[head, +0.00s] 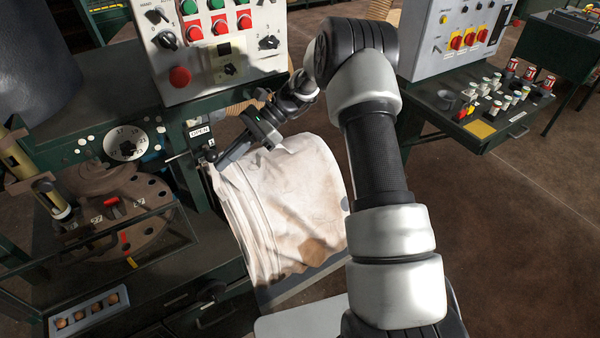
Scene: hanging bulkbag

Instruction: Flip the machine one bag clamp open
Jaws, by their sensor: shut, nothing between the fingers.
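The bulk bag (285,210), off-white and creased with a brown stain low on its right, hangs against the front of the dark green machine. A small plate marked OPEN (199,132) sits at the bag's upper left, below the grey control panel. A thin pale rod (176,157), perhaps the clamp's lever, sticks out to the left just below that plate. The rest of the clamp is hidden or too small to make out. My gripper (213,158) is shut and empty, at the bag's top left corner close below the plate. I cannot tell whether it touches the clamp.
The grey control panel (211,72) with buttons and knobs is above my gripper. A round dial (126,143) and a brown turntable (125,215) behind a clear guard are at left. A second console (490,103) stands right. Open floor (520,230) lies at lower right.

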